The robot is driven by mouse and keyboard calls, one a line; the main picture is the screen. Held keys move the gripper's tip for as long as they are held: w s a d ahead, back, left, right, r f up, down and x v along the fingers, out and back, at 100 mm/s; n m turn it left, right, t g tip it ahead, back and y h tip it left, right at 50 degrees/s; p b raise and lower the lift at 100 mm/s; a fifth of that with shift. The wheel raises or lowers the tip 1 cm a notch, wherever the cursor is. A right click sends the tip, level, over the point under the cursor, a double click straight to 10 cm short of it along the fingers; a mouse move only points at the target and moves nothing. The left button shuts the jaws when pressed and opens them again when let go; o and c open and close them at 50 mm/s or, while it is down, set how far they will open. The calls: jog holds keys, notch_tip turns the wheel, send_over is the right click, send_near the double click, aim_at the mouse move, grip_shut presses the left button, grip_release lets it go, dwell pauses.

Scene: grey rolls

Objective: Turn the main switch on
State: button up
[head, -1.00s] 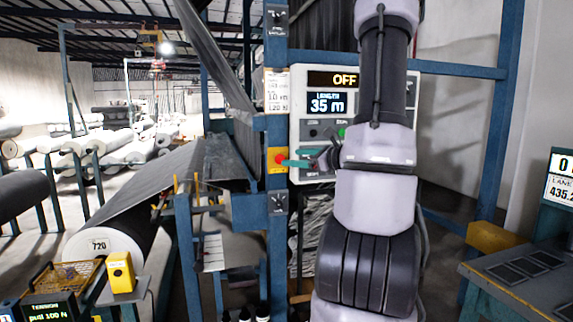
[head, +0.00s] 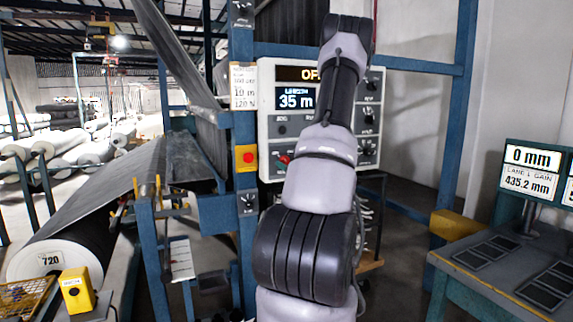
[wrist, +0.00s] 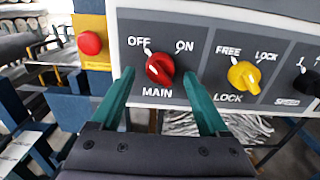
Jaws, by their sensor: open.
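The main switch (wrist: 160,68) is a red knob on the control panel, labelled MAIN, with OFF at its upper left and ON at its upper right. Its white mark points to OFF. My gripper (wrist: 159,74) is open in the wrist view, with one teal finger on each side of the red knob. Whether the fingers touch the knob I cannot tell. In the head view a bit of the red knob (head: 284,160) shows beside my arm, which hides part of the panel (head: 264,130) and its upper display.
A yellow LOCK knob (wrist: 244,76) sits right of the main switch, with a black knob (wrist: 306,84) further right. A red button on a yellow box (wrist: 90,43) is to the left, on a blue post. A bench (head: 500,265) stands at the right.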

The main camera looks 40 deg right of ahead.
jog(key=shift+x, duration=0.9)
grip_shut()
